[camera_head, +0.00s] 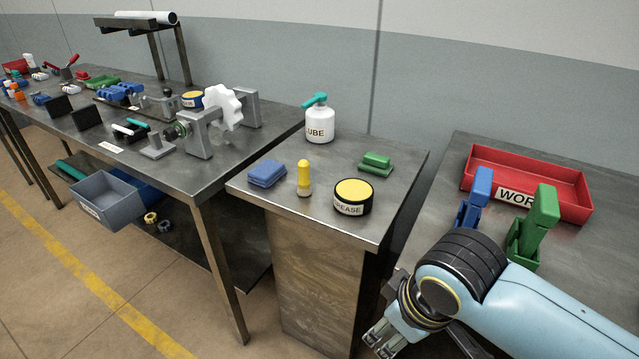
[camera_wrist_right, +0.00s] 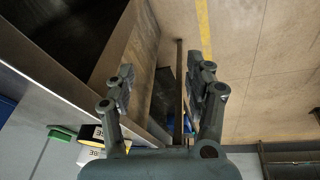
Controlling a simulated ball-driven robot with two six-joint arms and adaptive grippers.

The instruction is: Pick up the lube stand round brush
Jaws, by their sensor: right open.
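The round brush (camera_head: 304,179) has a yellow handle and a pale lower end. It stands upright on the small metal lube stand (camera_head: 289,217), in the head view. My right gripper (camera_head: 381,344) is low in front of the stand's right side, below the stand top and well apart from the brush. In the right wrist view my right gripper (camera_wrist_right: 164,84) has its two fingers spread with nothing between them. I cannot make out the brush in that view. My left gripper is not in view.
Around the brush are a blue block (camera_head: 267,173), a grease tin (camera_head: 353,197), a green block (camera_head: 376,163) and a lube bottle (camera_head: 320,124). A red tray (camera_head: 525,184) and blue and green upright pieces are on the right table. A cluttered bench stands left.

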